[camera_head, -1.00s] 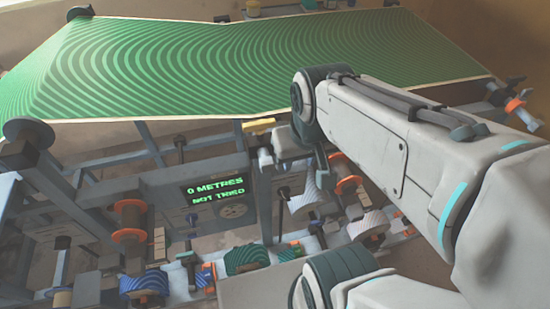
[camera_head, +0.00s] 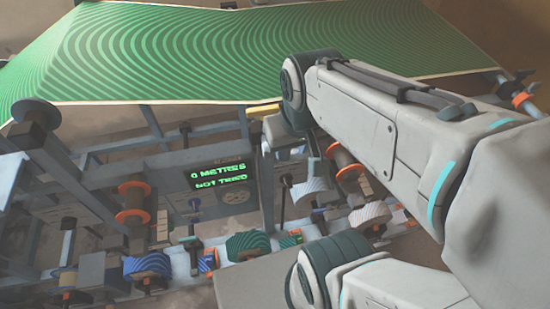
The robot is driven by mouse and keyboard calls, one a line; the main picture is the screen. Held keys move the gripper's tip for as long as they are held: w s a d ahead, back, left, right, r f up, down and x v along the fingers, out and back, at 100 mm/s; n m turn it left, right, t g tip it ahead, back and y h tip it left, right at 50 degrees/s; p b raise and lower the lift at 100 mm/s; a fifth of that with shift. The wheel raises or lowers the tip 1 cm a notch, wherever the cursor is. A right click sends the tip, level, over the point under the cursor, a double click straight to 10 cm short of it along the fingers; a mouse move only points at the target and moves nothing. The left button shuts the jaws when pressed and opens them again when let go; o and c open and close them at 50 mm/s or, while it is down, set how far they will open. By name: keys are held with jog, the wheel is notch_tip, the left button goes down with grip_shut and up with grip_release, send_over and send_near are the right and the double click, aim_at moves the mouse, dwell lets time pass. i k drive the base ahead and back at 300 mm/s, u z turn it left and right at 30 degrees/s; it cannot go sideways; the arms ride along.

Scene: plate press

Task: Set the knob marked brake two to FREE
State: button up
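I see no readable marking for brake two or FREE on any knob in the head view. A press frame with rollers and spools stands below a green patterned sheet (camera_head: 230,50). A dark display (camera_head: 218,180) on it reads "0 METRES" and "NOT TRIED" in green letters. A round pale dial-like part (camera_head: 236,196) sits just below the display; I cannot tell its marking. My arm reaches in from the right, in front of the machine. My gripper cannot be made out; the arm's own links hide the area around its end.
A grey block (camera_head: 255,280) lies at the front, beside my lower arm link. Dark uprights and beams crowd the left.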

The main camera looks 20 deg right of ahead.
aim_at(286, 180)
jog(key=u, duration=1.6)
jog(key=k, duration=1.45)
jog(key=z, duration=1.6)
